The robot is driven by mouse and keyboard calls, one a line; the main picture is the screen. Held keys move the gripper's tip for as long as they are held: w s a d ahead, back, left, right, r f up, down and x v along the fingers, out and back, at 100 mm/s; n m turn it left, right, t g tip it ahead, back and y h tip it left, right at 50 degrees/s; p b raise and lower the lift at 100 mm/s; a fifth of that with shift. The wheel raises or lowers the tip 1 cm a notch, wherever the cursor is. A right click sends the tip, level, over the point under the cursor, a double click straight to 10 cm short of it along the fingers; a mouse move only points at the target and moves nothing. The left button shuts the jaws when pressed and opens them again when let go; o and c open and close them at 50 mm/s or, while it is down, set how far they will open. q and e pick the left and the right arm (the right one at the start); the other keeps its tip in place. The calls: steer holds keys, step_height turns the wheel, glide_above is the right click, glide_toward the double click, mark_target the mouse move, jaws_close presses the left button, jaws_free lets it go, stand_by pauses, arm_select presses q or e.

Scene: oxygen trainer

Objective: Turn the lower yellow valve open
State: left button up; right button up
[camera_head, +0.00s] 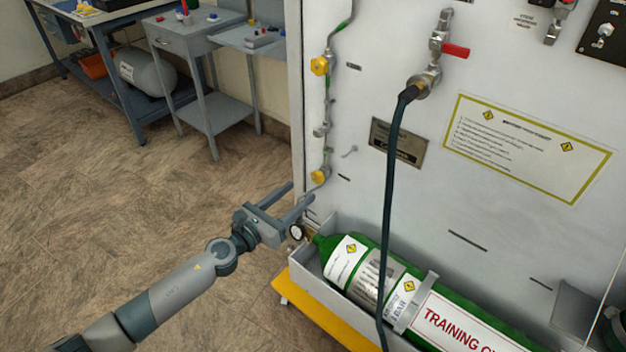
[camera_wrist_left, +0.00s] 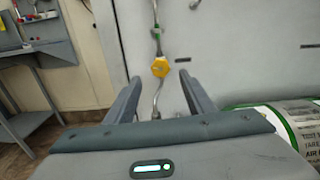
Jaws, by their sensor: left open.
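The lower yellow valve (camera_head: 320,176) is a small yellow knob on the pipe near the left edge of the white panel. It also shows in the left wrist view (camera_wrist_left: 160,67), ahead of and between the two fingers. An upper yellow valve (camera_head: 320,66) sits higher on the same pipe run. My left gripper (camera_head: 301,193) is open and empty, with its fingers just below and left of the lower valve, apart from it as far as the wrist view shows. My right gripper is not in view.
A green training cylinder (camera_head: 450,318) lies in a grey tray (camera_head: 318,284) below the panel, beside my left gripper. A pressure gauge (camera_head: 296,231) is close to the fingers. A dark hose (camera_head: 390,200) hangs down the panel. The floor (camera_head: 90,220) at left is clear.

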mark_target(316, 179)
arm_select(q)
steer(key=x, duration=0.5)
steer(key=shift+w+d, duration=0.25)
steer(key=shift+w, duration=0.05)
steer(key=shift+w+d, duration=0.25)
steer(key=shift+w, duration=0.1)
steer(key=shift+w+d, duration=0.15)
steer(key=shift+w, duration=0.05)
steer(key=shift+w+d, duration=0.1)
steer(key=shift+w, duration=0.05)
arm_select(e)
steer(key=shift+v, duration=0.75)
arm_select(q)
steer(key=shift+c, duration=0.7)
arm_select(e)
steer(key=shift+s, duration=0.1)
arm_select(q)
steer(key=c, duration=0.9)
